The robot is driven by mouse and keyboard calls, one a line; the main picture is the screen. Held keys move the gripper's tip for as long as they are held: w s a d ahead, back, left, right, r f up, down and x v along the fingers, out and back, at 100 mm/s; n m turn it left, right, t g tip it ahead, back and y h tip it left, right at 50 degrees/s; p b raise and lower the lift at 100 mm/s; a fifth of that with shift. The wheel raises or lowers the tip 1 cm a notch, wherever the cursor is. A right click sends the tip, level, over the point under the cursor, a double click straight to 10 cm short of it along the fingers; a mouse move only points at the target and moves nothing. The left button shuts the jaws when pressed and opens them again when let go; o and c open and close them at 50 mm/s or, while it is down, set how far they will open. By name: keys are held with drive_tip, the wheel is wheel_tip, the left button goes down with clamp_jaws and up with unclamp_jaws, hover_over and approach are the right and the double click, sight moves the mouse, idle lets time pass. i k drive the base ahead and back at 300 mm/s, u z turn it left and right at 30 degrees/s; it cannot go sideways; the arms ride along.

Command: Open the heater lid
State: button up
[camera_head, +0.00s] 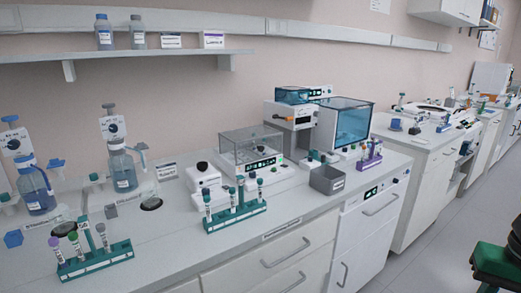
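My gripper is not in view. Several bench devices stand on the white counter, and I cannot tell for sure which one is the heater. A white device with a clear box-like cover (252,146) stands mid-counter, and its cover looks closed. Behind it is a taller white device with a teal-tinted lid (293,95) that looks down. To its right is a box with a large blue-tinted window (352,125). A small white device with a dark knob (203,175) sits left of the clear-covered one. No fine detail of hinges or handles shows.
Green tube racks (235,216) and (96,259) stand near the counter's front edge. A purple rack (370,161) and a grey bin (327,180) are to the right. Blue bottles (36,189) are at left. A green stool (497,264) stands at lower right; the aisle floor is open.

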sight(236, 140)
drive_tip(key=u, duration=0.05)
drive_tip(key=i, duration=1)
drive_tip(key=z, duration=0.05)
